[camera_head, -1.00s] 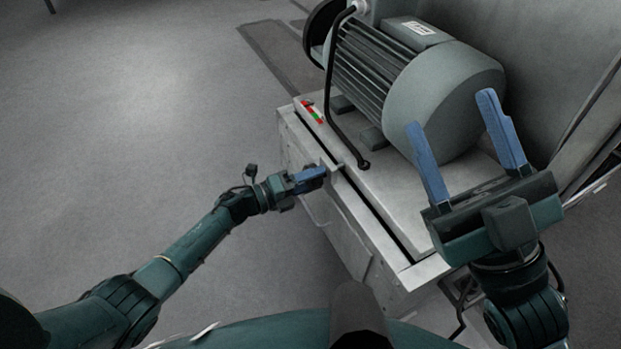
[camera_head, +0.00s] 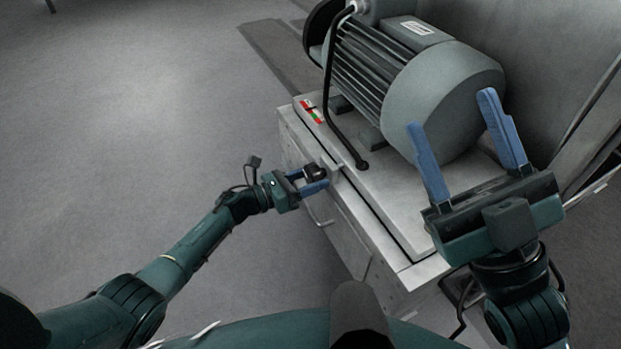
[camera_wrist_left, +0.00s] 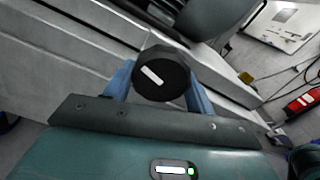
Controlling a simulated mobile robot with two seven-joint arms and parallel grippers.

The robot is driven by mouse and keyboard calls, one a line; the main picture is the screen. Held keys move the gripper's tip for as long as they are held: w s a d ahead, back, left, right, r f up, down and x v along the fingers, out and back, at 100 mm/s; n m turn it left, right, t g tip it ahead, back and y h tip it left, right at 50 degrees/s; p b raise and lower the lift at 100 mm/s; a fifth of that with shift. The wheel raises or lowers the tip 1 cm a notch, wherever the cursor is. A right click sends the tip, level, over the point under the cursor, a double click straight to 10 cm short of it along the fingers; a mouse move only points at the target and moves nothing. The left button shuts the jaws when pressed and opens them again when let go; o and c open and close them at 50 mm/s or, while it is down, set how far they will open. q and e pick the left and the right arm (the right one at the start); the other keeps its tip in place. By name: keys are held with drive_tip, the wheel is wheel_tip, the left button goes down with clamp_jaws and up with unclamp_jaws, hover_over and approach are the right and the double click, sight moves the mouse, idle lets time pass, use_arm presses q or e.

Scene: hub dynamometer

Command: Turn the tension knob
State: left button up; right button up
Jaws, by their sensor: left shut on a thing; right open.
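The tension knob (camera_wrist_left: 160,76) is a black round knob with a white mark, on the side of the grey machine cabinet. In the head view the knob (camera_head: 314,171) shows small between the blue fingers. My left gripper (camera_head: 314,181) is shut on it; the left wrist view shows a blue finger on each side of the knob, and the white mark slants down to the right. My right gripper (camera_head: 452,112) is open and empty, its blue fingers in front of the large grey motor (camera_head: 445,98).
The motor stands on the cabinet top (camera_head: 400,205). A black cable (camera_head: 329,100) runs down to the top. Floor at left is clear.

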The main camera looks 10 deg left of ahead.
use_arm(q)
drive_tip(key=m, duration=0.7)
drive_tip(key=shift+w+a, duration=0.15)
drive_tip(key=m, duration=0.6)
drive_tip(key=shift+m, duration=0.4)
drive_tip(key=o, duration=1)
drive_tip(key=shift+r, duration=0.1)
drive_tip(key=shift+a, duration=0.25)
drive_tip(key=p+v, duration=0.2)
drive_tip(key=v, duration=1)
drive_tip(key=shift+s+a+p, duration=0.25)
drive_tip(key=shift+p, duration=0.05)
use_arm(e)
drive_tip(key=f+m+h, duration=0.1)
drive_tip(key=m+h, duration=0.1)
drive_tip(key=w+f+m+h, duration=0.1)
drive_tip(key=f+m, duration=0.1)
drive_tip(key=shift+a+f+h, duration=0.1)
drive_tip(key=shift+a+h, duration=0.05)
drive_tip(key=shift+h, duration=0.25)
drive_tip(key=shift+s, duration=0.1)
